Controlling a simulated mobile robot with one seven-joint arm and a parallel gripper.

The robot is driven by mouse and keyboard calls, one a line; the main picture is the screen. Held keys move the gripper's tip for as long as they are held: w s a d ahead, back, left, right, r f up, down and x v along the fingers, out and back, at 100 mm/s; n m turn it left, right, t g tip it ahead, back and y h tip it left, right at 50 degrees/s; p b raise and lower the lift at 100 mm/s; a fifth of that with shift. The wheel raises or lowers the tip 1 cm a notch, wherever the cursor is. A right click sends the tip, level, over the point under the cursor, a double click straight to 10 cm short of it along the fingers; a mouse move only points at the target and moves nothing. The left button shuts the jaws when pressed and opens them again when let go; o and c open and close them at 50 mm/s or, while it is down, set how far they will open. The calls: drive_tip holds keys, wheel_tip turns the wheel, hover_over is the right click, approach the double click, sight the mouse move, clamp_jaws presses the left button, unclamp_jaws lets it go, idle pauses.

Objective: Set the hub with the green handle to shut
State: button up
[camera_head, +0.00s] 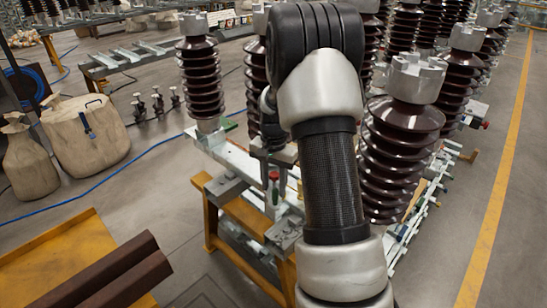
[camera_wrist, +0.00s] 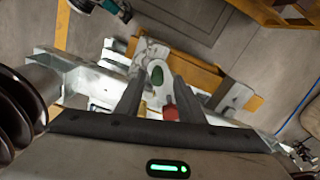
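The green handle (camera_wrist: 157,76) shows as a small rounded green piece in the wrist view, set against a pale metal hub (camera_wrist: 152,52). My gripper (camera_wrist: 159,84) has its two dark fingers apart, and the green handle appears between the fingertips. I see bare space on both sides of the handle, and cannot tell how far it lies beyond the tips. A red handle (camera_wrist: 170,112) stands close to the right finger, and it also shows in the head view (camera_head: 274,177). In the head view my arm hides much of this spot. The angle of the green handle is unclear.
Tall brown ribbed insulators (camera_head: 201,80) stand on the metal frame at both sides of my arm. A yellow stand (camera_head: 212,225) supports the frame's near end. Beige bags (camera_head: 88,135) and a yellow table (camera_head: 65,255) are at left. Open floor (camera_head: 150,200) lies between.

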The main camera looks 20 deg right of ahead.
wheel_tip(320, 180, up, 13)
drive_tip(key=shift+r, duration=0.15)
idle(0.4)
drive_tip(key=s+a+r+n+t+p, duration=0.1)
drive_tip(key=s+a+r+n+p, duration=0.1)
drive_tip(key=s+a+r, duration=0.4)
drive_tip(key=s+a+r+n+t+p, duration=0.1)
drive_tip(key=s+a+r+n+t, duration=0.2)
drive_tip(key=r, duration=0.5)
drive_tip(key=s+a+r+n+p, duration=0.1)
drive_tip(key=s+a+n, duration=0.1)
drive_tip(key=s, duration=0.6)
drive_tip(key=s+a+r+n+t+p, duration=0.1)
drive_tip(key=s+a+n, duration=0.2)
drive_tip(key=s, duration=0.4)
drive_tip(key=shift+s+r+t+p, duration=0.3)
drive_tip(key=shift+s+p, duration=0.1)
